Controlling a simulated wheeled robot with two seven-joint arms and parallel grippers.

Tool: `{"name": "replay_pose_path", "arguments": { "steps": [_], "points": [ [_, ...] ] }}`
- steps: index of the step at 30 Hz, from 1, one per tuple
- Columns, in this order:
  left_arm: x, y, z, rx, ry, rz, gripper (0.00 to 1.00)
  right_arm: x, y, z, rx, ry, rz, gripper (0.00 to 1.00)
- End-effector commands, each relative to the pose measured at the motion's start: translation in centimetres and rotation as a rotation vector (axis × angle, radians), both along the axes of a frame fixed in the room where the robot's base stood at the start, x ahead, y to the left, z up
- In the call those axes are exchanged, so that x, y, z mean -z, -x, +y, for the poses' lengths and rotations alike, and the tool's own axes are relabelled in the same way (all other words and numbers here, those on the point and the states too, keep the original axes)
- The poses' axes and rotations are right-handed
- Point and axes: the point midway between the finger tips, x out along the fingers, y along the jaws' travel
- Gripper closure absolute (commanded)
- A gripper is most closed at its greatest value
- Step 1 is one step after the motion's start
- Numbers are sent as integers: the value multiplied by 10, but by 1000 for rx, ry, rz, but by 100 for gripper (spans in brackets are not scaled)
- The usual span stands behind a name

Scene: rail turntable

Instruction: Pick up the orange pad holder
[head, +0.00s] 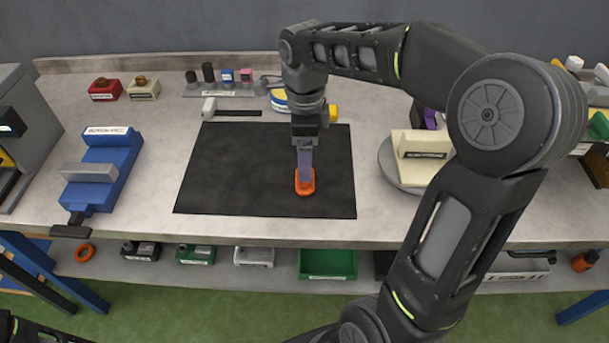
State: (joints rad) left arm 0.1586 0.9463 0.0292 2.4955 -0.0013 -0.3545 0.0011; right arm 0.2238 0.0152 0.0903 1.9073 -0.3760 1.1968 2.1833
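The orange pad holder (305,188) is a small orange piece on the front right part of the black mat (228,170). My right gripper (305,170) points straight down at it from above. Its fingertips reach the holder and hide its middle and back. The fingers overlap from this side, so I cannot tell whether they are apart or closed on it. The holder appears to rest on the mat. My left gripper is out of view.
A blue vise (104,165) stands at the left. A round turntable (391,168) carrying a cream block (420,145) is right of the mat. A mallet (209,107) lies at the mat's back edge. My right arm crosses the right side. The mat's left half is clear.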

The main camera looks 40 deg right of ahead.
Motion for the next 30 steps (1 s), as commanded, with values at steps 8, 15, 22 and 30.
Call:
{"name": "replay_pose_path", "arguments": {
  "steps": [8, 15, 22, 30],
  "points": [
    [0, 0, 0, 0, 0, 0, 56, 3, 0, 0, 0, 0, -1, 24],
    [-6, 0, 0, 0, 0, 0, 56, 20, 2, 1, 0, -1, 4, 24],
    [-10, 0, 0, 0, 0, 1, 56, 51, 2, 1, 0, -1, 1, 24],
    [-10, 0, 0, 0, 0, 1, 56, 55, 2, 1, 0, -1, -1, 24]
  ]
}}
